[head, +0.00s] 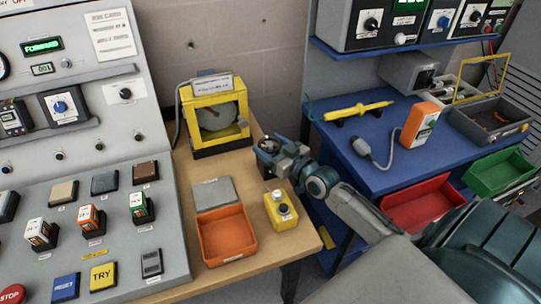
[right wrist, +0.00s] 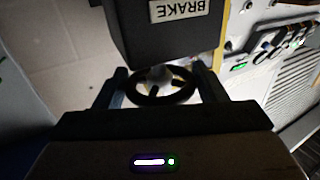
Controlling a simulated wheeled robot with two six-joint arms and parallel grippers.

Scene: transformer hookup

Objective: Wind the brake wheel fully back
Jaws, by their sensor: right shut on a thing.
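The brake wheel (right wrist: 160,97) is a dark ring with a pale hub. In the right wrist view it sits below a dark block (right wrist: 150,40) with a label reading BRAKE, upside down. My right gripper (right wrist: 161,86) has one finger at each side of the wheel and is shut on it. In the head view my right gripper (head: 270,150) is at the back right of the wooden bench, and it hides much of the brake unit there. The wheel's exact turn angle cannot be told. My left gripper is not in view.
A yellow-framed gauge (head: 214,115) stands behind and left of my gripper. A blue bench (head: 375,178) with tools and bins stands to the right.

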